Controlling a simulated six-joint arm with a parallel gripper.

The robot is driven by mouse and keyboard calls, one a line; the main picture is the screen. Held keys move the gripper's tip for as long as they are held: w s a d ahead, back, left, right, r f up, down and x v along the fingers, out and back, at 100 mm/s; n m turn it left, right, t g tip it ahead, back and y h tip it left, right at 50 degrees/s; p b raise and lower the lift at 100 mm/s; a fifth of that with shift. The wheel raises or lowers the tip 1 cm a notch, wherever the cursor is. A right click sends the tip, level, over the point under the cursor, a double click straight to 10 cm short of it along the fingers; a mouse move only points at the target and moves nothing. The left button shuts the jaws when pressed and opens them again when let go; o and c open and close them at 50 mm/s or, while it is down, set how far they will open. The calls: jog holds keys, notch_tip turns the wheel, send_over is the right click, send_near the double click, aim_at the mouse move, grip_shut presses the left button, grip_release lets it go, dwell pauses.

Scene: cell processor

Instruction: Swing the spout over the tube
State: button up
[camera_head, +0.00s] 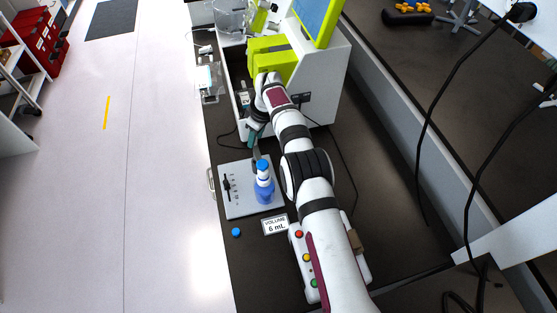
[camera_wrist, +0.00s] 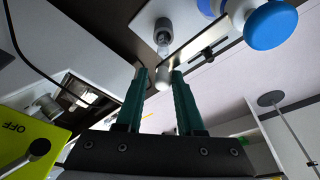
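My gripper (camera_head: 252,137) has teal fingers and hangs beside the green-and-white machine, above the back of a light grey plate (camera_head: 234,204). In the wrist view its fingers (camera_wrist: 159,74) are apart. A small white rounded piece (camera_wrist: 162,78) shows between the fingertips, possibly the spout's end; I cannot tell whether they touch it. A grey cylinder with a clear lower part (camera_wrist: 163,28) is just beyond it, possibly the tube or part of the dispenser. A blue-capped bottle (camera_head: 264,184) stands upright on the plate; its cap (camera_wrist: 270,25) also shows in the wrist view.
The green-and-white machine (camera_head: 325,62) stands behind the plate. A "VOLUME 6 mL" sign (camera_head: 275,226) and a loose blue cap (camera_head: 236,232) lie in front. A panel with coloured buttons (camera_head: 303,257) sits partly under my arm. A cable runs over the dark bench.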

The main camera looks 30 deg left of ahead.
jog(key=shift+s+d+f, duration=0.1)
jog(key=shift+s+f, duration=0.1)
jog(key=shift+f, duration=0.15)
jog(key=shift+w+r, duration=0.15)
jog(key=shift+r, duration=3.05)
